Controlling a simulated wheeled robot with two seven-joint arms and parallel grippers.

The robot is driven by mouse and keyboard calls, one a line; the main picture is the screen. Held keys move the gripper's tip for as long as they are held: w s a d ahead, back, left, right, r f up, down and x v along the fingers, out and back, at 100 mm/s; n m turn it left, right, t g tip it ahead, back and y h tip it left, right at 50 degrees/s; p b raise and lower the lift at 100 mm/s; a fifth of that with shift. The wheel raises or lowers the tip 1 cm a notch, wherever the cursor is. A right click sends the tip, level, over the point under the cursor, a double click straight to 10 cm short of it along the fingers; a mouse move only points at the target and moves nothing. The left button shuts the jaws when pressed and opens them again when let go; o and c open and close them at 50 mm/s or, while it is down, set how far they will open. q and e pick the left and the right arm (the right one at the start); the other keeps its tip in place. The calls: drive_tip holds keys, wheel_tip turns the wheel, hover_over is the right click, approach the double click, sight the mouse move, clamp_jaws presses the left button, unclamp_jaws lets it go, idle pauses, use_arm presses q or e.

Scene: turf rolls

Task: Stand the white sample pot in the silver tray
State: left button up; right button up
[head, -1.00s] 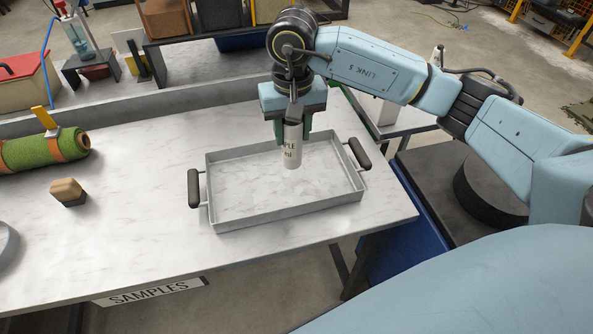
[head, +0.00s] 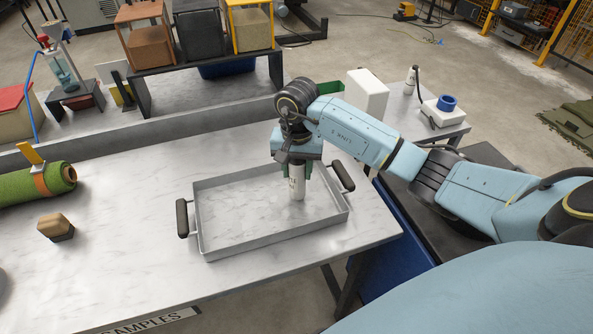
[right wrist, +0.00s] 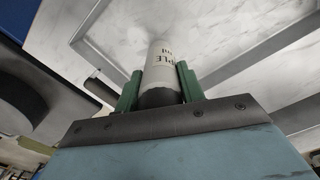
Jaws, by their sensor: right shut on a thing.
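The white sample pot (head: 298,188) is upright, with dark lettering on its side. My right gripper (head: 297,176) is shut on it from above, its green fingers on either side. The silver tray (head: 275,238) is a shallow rectangle with a dark handle at each end, lying on the marble-look table. The pot's lower end shows against the right part of the tray floor, inside the rim; I cannot tell whether it touches the floor. The right wrist view shows the pot (right wrist: 160,66) between the fingers, with tray walls beyond. My left gripper is not in view.
A small brown-topped block (head: 56,227) and a green turf roll (head: 40,184) lie left of the tray. A raised ledge (head: 130,143) runs along the table's back. A white box (head: 366,94) stands behind my right arm. The table between block and tray is clear.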

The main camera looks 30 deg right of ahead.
drive_tip(key=shift+f, duration=0.5)
drive_tip(key=shift+f, duration=0.2)
drive_tip(key=o, duration=1)
drive_tip(key=shift+o, duration=0.2)
drive_tip(key=shift+r, duration=0.1)
wheel_tip(320, 180, up, 12)
drive_tip(key=shift+r+b, duration=0.1)
drive_tip(key=shift+b, duration=0.35)
